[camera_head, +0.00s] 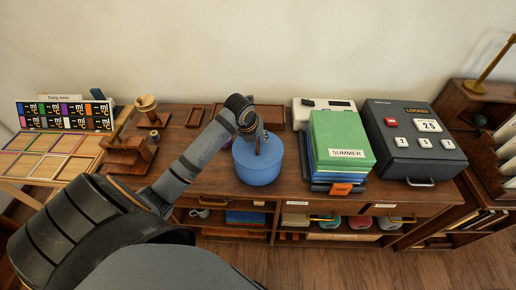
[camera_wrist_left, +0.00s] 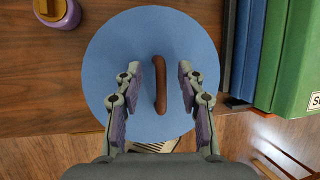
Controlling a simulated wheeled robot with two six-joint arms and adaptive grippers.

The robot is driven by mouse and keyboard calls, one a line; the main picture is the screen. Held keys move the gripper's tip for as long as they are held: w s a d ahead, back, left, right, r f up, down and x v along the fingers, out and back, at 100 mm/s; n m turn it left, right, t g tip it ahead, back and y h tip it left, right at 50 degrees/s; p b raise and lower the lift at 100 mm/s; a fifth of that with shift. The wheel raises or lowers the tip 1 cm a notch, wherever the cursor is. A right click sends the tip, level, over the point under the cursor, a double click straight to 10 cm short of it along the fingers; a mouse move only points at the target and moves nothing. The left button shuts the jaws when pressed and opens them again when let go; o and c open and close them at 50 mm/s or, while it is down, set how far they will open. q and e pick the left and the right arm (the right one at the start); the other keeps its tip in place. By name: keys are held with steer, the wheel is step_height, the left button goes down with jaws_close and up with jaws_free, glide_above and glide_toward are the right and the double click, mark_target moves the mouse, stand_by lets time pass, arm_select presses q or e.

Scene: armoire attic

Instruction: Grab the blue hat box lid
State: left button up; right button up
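The blue hat box (camera_head: 258,167) stands on the wooden cabinet top, with its round blue lid (camera_head: 269,148) on it. In the left wrist view the lid (camera_wrist_left: 120,50) fills the middle, with a brown curved handle (camera_wrist_left: 160,84) on top. My left gripper (camera_head: 258,148) is above the lid. Its two fingers (camera_wrist_left: 161,75) are apart on either side of the handle, with gaps showing on both sides. The gripper partly hides the lid in the head view. My right gripper is not in view.
A purple jar with a yellowish lid (camera_wrist_left: 58,12) is near the box. Wooden trays (camera_head: 195,117) and a wooden stand (camera_head: 128,153) lie left.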

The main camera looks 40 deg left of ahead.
arm_select(q)
jaws_close()
steer(key=shift+r, duration=0.1)
stand_by(0.3)
step_height(320, 180, up, 10)
stand_by(0.4)
